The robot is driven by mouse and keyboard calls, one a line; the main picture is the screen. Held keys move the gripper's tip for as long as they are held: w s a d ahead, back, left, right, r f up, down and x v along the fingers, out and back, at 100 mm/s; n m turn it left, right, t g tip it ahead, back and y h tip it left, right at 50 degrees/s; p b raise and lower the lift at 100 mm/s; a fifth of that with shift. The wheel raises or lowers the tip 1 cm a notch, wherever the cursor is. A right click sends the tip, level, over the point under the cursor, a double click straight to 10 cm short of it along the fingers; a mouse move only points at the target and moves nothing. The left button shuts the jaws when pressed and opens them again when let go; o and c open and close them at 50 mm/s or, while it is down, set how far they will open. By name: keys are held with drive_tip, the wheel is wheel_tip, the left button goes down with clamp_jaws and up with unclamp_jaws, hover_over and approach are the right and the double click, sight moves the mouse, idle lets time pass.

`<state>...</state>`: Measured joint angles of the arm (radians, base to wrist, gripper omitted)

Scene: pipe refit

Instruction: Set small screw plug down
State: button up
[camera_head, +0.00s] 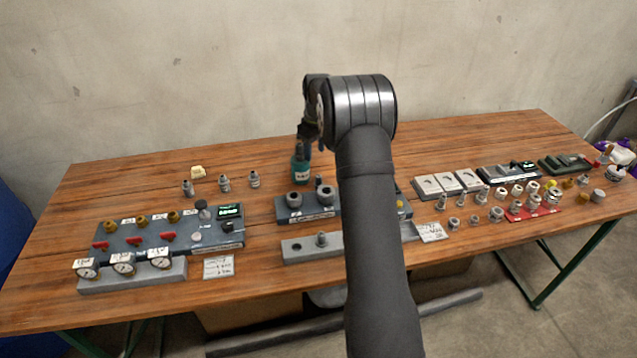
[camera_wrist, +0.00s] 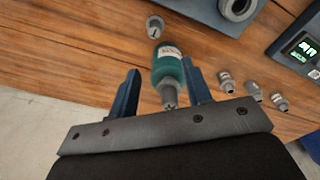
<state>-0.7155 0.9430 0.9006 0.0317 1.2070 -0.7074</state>
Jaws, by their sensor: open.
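A small grey plug (camera_wrist: 155,26), likely the small screw plug, stands on the wooden table in the wrist view, just beyond the teal bottle and clear of my fingers. My gripper (camera_wrist: 160,66) is open, with its two dark blue fingers apart. The teal bottle (camera_wrist: 168,68) with a grey nozzle and a white label shows between the fingers; I cannot tell whether it touches them. In the head view the bottle (camera_head: 300,171) stands upright at the back middle of the table, below my gripper (camera_head: 306,132). The plug is hard to make out there.
A dark fixture block (camera_head: 305,216) with round sockets stands in front of the bottle. Several grey fittings (camera_head: 224,184) stand to its left beside a yellowish block (camera_head: 198,172). A gauge and valve panel (camera_head: 125,240) is at the left. My arm hides part of the middle.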

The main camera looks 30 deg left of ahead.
drive_tip(key=s+a+f+m+t+y, duration=0.1)
drive_tip(key=s+f+m+t+y, duration=0.1)
drive_tip(key=s+f+y, duration=0.1)
drive_tip(key=m+t+y, duration=0.3)
drive_tip(key=m+t, duration=0.4)
drive_tip(key=t, duration=0.1)
approach(319, 177)
drive_tip(key=shift+w+a+f, duration=0.1)
drive_tip(key=shift+w+a, duration=0.25)
drive_tip(key=shift+w, duration=0.2)
drive_tip(key=shift+w+a+f, duration=0.1)
drive_tip(key=shift+w+a, duration=0.25)
drive_tip(key=shift+w, duration=0.25)
drive_tip(key=shift+s+f+x, duration=0.1)
drive_tip(key=shift+f+x, duration=0.05)
drive_tip(key=shift+x, duration=1.25)
drive_tip(key=shift+s+f+x, duration=0.1)
drive_tip(key=shift+f+x, duration=0.1)
drive_tip(key=shift+x, duration=1.2)
clamp_jaws()
